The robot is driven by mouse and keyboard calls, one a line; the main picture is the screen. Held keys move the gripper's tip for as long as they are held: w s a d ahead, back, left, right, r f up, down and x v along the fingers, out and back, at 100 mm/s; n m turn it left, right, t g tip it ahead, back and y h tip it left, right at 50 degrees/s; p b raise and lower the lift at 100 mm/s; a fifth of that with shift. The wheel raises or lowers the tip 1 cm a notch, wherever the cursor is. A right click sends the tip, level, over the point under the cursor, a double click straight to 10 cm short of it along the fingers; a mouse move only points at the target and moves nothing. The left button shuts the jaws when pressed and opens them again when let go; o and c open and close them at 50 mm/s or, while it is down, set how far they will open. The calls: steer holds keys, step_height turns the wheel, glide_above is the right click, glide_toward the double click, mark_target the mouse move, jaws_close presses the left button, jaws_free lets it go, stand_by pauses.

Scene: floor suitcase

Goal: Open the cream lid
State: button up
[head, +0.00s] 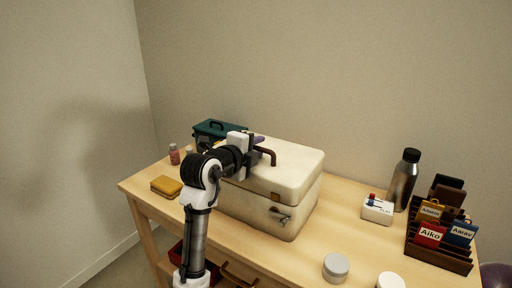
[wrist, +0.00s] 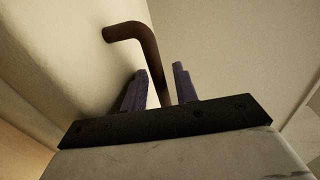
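The cream lid (head: 285,165) lies closed on top of a cream case (head: 262,209) on the wooden table. A brown bent handle (head: 270,153) stands up from the lid; it also shows in the wrist view (wrist: 147,50). My gripper (head: 256,143) is at the handle, over the lid's left part. In the wrist view, its two purple fingers (wrist: 158,85) are apart, one on each side of the handle, with a light gap beside the left finger. The handle's lower end is hidden behind the gripper's dark bar. Metal latches (head: 281,216) show on the case front.
A teal box (head: 217,130) stands behind my arm, with a pink bottle (head: 174,154) and a yellow sponge-like block (head: 166,186) at left. At right are a steel bottle (head: 403,180), a white block (head: 377,209), a dark card rack (head: 440,255) and round tubs (head: 336,267).

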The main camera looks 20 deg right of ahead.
steer(key=shift+c, duration=0.4)
jaws_close()
steer(key=shift+r, duration=0.1)
